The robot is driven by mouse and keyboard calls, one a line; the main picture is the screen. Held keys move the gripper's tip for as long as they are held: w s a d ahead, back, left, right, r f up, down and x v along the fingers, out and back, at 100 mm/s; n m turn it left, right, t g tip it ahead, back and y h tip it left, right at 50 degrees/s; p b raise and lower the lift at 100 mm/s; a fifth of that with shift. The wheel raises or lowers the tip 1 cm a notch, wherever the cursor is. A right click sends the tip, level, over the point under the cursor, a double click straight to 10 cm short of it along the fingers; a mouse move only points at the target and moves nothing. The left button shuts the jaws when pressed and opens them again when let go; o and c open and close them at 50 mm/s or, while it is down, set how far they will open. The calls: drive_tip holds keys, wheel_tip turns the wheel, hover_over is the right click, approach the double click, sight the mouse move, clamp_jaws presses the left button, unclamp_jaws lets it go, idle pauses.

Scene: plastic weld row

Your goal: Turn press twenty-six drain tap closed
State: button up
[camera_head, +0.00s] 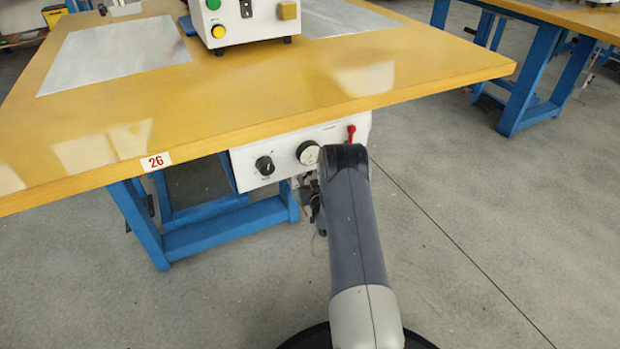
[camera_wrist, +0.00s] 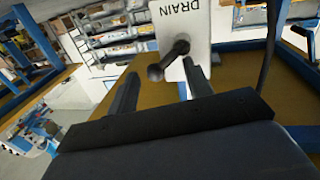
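The drain tap (camera_wrist: 172,58) shows in the wrist view as a dark lever with a rounded end, slanting down-left from its pivot. It sits on a white plate marked DRAIN (camera_wrist: 183,15). My gripper (camera_wrist: 161,68) is open, one finger on each side of the lever's rounded end. I cannot tell whether either finger touches it. In the head view my gripper is beside the lower edge of the white control panel (camera_head: 285,160), mostly hidden by my arm. The tap cannot be made out there. A label 26 (camera_head: 156,161) is on the yellow table's front edge.
The panel carries a black knob (camera_head: 264,165), a round gauge (camera_head: 308,153) and a small red lever (camera_head: 351,132). The yellow tabletop (camera_head: 250,95) overhangs it, with a blue leg frame (camera_head: 215,236) below left.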

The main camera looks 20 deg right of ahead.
drive_tip(key=c, duration=0.9)
drive_tip(key=shift+s+a+r+n+t+y, duration=0.15)
drive_tip(key=shift+a+n+t, duration=0.25)
drive_tip(key=shift+n, duration=1.35)
drive_tip(key=shift+w+a+n+t+y, duration=0.15)
drive_tip(key=shift+a+n, duration=0.4)
drive_tip(key=shift+n, duration=1.25)
drive_tip(key=shift+s+a+r+n+t+y, duration=0.15)
drive_tip(key=shift+a+n+t, duration=0.25)
drive_tip(key=shift+n, duration=1.35)
drive_tip(key=shift+a+f, duration=0.1)
drive_tip(key=o, duration=0.8)
drive_tip(key=shift+o, duration=0.8)
